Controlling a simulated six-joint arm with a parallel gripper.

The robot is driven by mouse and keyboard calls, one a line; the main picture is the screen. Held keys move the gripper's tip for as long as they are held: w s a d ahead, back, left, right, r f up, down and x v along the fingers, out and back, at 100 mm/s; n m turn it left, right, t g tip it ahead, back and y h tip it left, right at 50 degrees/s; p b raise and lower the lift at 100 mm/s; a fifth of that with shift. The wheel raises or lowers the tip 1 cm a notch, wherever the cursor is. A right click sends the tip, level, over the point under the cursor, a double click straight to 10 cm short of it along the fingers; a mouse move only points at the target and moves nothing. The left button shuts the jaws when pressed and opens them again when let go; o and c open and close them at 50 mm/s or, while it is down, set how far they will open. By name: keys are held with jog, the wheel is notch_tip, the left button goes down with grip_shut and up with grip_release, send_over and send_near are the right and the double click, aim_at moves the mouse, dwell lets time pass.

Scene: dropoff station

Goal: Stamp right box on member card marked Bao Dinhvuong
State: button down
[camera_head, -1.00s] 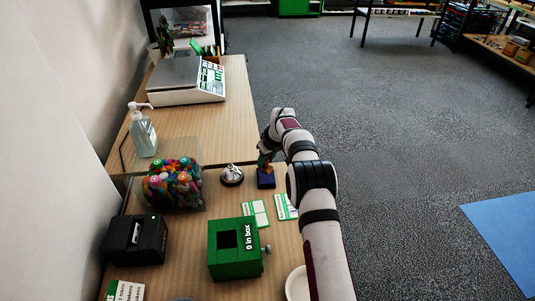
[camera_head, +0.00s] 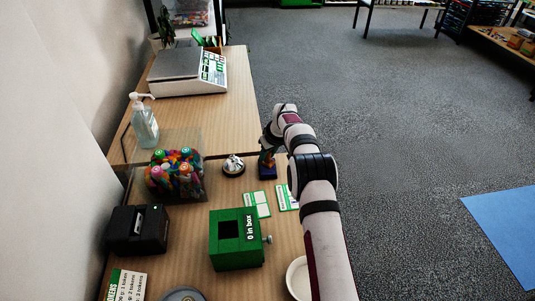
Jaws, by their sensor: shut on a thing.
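Two green-and-white cards lie side by side on the wooden counter: a left card (camera_head: 257,204) and a right card (camera_head: 287,197), partly hidden by my arm. Their names are too small to read. My gripper (camera_head: 266,157) is just beyond the cards, pointing down and shut on what seems to be the stamp, mostly hidden by the fingers. A small dark blue block (camera_head: 267,172) shows directly under the fingers. I cannot tell whether it is an ink pad or the stamp's lower part.
A bell (camera_head: 233,165) stands left of the gripper. A green box (camera_head: 236,240), a black device (camera_head: 137,230), a clear bin of colourful items (camera_head: 174,176) and a white bowl (camera_head: 298,276) crowd the counter. A sanitizer bottle (camera_head: 144,124) and a scale (camera_head: 188,72) stand farther back.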

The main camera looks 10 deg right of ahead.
jog(key=shift+f, duration=0.45)
dwell(0.7)
jog(key=shift+r, duration=3.55)
jog(key=s+d+f+m+h, duration=0.1)
jog(key=s+d+m+h, duration=0.1)
jog(key=s+d+m, duration=0.25)
jog(key=m+h, duration=0.2)
jog(key=m, duration=0.2)
send_over(288, 197)
jog(key=w+d, duration=0.2)
jog(key=w, duration=0.1)
jog(key=shift+s+a+f, duration=0.1)
jog(key=shift+f, duration=1.55)
jog(key=shift+s+a+f, duration=0.1)
jog(key=shift+f, duration=1.55)
jog(key=shift+f, duration=0.6)
